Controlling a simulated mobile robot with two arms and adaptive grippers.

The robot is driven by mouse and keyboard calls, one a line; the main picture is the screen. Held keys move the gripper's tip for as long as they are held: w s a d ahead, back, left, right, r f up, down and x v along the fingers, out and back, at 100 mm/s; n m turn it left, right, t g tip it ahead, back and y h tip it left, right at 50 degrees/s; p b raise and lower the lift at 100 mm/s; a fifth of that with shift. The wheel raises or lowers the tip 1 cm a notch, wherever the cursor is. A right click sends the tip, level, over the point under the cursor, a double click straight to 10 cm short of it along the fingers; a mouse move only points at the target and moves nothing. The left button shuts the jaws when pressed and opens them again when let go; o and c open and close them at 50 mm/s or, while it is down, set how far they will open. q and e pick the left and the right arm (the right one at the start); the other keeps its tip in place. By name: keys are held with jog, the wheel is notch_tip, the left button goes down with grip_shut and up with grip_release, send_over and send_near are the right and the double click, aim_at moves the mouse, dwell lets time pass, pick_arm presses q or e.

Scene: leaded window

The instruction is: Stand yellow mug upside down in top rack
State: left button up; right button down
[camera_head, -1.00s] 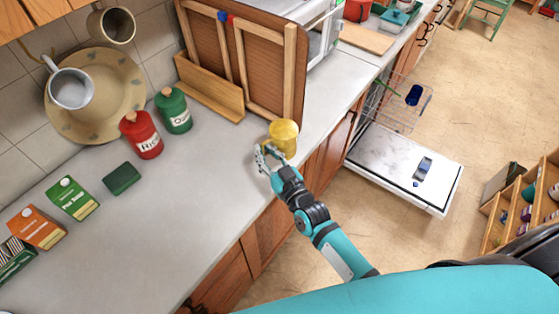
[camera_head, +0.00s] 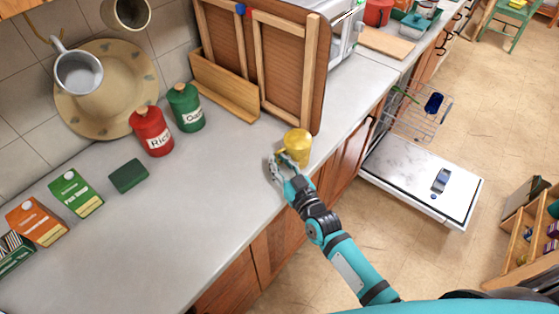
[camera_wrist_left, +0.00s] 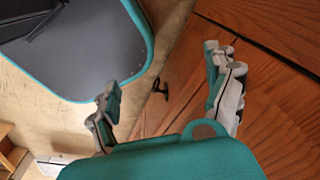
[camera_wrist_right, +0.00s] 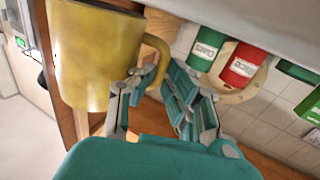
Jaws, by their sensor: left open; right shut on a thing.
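The yellow mug (camera_head: 297,143) is at the counter's front edge, beside the wooden board unit. I cannot tell whether it touches the counter. My right gripper (camera_head: 280,164) is at its near left side. In the right wrist view the mug (camera_wrist_right: 97,52) fills the upper left, and my right gripper (camera_wrist_right: 157,82) is shut on its handle. The top rack (camera_head: 420,112) of the open dishwasher is a wire rack, pulled out beyond the counter, with a blue item in it. My left gripper (camera_wrist_left: 168,88) is open and empty in the left wrist view, near wooden cabinet fronts.
The dishwasher door (camera_head: 425,180) lies open below the rack, with a small item on it. Red (camera_head: 151,132) and green (camera_head: 186,107) canisters, a green sponge (camera_head: 128,176) and cartons stand or lie on the counter. The front middle of the counter is clear.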

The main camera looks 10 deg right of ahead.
pick_arm(q)
jog(key=shift+s+d+f, duration=0.15)
jog(key=shift+s+d, duration=0.05)
jog(key=shift+s, duration=0.25)
jog(key=shift+s+d+f, duration=0.1)
jog(key=shift+s+d, duration=0.05)
jog(key=shift+s, duration=0.25)
pick_arm(e)
jog(key=shift+f, duration=0.1)
pick_arm(q)
jog(key=shift+w+f+b, duration=0.1)
jog(key=shift+f+b, duration=0.2)
jog(key=shift+b, duration=0.05)
pick_arm(e)
jog(key=shift+f, duration=0.35)
